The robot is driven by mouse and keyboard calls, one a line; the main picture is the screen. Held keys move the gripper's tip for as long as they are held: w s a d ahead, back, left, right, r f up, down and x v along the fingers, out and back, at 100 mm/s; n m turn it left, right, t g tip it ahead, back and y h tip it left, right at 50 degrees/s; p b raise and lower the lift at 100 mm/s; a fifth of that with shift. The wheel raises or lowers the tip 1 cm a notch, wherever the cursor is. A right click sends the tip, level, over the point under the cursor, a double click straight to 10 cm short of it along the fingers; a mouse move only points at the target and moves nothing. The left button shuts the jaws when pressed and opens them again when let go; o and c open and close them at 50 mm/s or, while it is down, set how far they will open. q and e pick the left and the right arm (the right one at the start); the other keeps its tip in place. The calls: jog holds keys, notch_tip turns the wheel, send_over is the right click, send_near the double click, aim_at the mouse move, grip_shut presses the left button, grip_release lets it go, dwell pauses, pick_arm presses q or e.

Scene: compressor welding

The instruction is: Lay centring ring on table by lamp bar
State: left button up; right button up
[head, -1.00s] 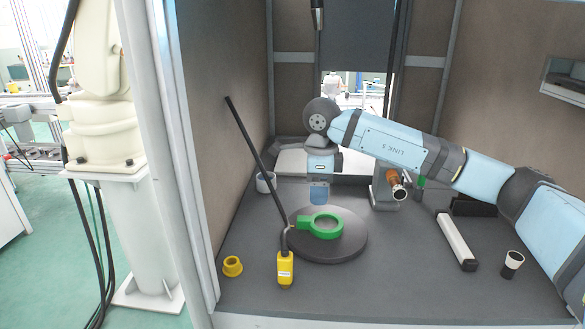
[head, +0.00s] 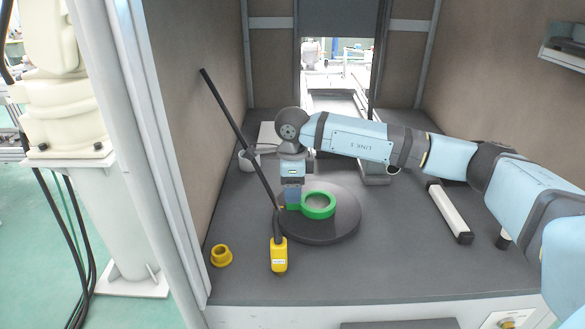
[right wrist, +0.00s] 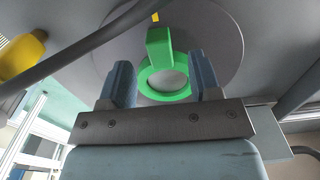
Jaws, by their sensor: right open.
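The green centring ring (head: 318,212) lies flat on the round dark turntable (head: 335,228), with its block-like tab to the left. My right gripper (head: 293,202) is above that tab, pointing down. In the right wrist view its two blue fingers (right wrist: 161,68) stand apart, with the green ring (right wrist: 165,95) and its tab showing between them. I cannot tell how far the fingertips reach down beside the tab. The white lamp bar (head: 448,212) lies on the grey table right of the turntable. My left gripper is out of view.
A yellow tool (head: 279,255) with a long dark rod-like lead stands at the turntable's left front. A yellow collar (head: 221,256) sits further left. A small dark-and-white cylinder (head: 503,239) is partly hidden by my right arm. Table between turntable and lamp bar is clear.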

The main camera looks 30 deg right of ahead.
jog(key=shift+f, duration=1.95)
jog(key=shift+c, duration=0.4)
grip_shut()
jog(key=c, duration=0.6)
grip_release()
grip_shut()
jog(key=shift+r, duration=0.2)
